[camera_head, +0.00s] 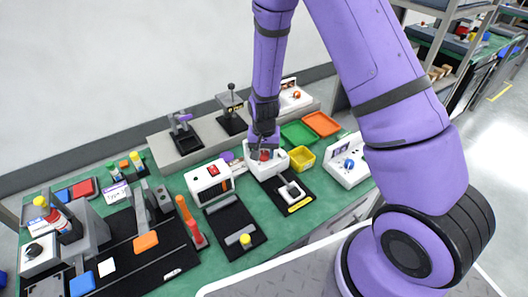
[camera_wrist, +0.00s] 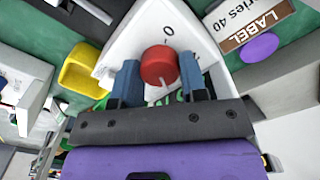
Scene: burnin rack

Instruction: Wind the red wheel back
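The red wheel (camera_wrist: 159,66) is a round knob on a white housing (camera_wrist: 127,38), with a "0" mark printed beside it. In the wrist view my gripper (camera_wrist: 159,62) has one blue finger on each side of the wheel. The fingers lie very close to its rim; whether they press on it I cannot tell. In the head view my gripper (camera_head: 264,141) points down over the white housing (camera_head: 255,164) at the middle of the bench, and only a bit of the wheel (camera_head: 264,156) shows behind it.
A yellow bin (camera_head: 302,159) stands right of the housing, with green (camera_head: 298,134) and orange (camera_head: 321,124) trays behind. A white box with a red switch (camera_head: 209,181) stands to the left. A white unit with a blue knob (camera_head: 346,162) stands right. A purple disc (camera_wrist: 259,47) lies near the label.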

